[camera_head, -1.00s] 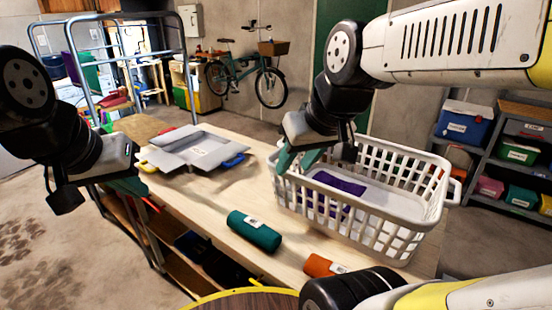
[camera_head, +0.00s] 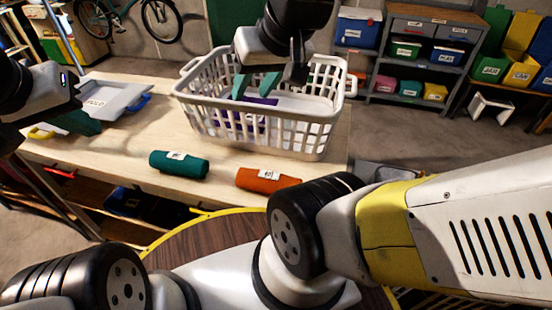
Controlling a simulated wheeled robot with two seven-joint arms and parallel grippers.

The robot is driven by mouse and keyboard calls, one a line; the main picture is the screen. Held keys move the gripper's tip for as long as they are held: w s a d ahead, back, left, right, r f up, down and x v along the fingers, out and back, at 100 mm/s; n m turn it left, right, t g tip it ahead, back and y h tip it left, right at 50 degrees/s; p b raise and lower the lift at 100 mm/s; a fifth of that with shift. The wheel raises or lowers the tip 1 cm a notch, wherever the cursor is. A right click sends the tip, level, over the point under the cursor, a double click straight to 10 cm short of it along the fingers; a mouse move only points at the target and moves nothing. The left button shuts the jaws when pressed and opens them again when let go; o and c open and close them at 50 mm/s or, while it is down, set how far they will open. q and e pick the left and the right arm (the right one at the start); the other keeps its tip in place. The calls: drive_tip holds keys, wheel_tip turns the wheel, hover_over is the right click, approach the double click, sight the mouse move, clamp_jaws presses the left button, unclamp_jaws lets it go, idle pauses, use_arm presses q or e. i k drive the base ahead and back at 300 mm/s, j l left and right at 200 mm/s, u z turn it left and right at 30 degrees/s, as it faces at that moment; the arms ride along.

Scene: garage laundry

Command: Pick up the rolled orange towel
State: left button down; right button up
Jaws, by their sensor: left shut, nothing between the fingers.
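The rolled orange towel (camera_head: 268,180) lies on the light wooden table near its front edge, with a white label on top. A rolled teal towel (camera_head: 180,164) lies to its left, apart from it. My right gripper (camera_head: 256,86) is over the white laundry basket (camera_head: 318,130), behind the orange towel. Its two teal fingers are apart with nothing seen held between them. A purple folded cloth (camera_head: 250,120) lies in the basket below it. My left gripper (camera_head: 78,122) is at the table's left side, shut and empty, well away from the orange towel.
A grey tray-like container (camera_head: 105,97) with blue and yellow handles stands behind my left gripper. A round wood-topped surface with a yellow rim (camera_head: 190,226) is in front of the table. Bare tabletop (camera_head: 130,140) surrounds the rolls.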

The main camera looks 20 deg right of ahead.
sight(262, 181)
drive_tip(key=k+l+z, duration=0.1)
drive_tip(key=z, duration=0.6)
drive_tip(key=k+j, duration=0.6)
drive_tip(key=j, duration=0.15)
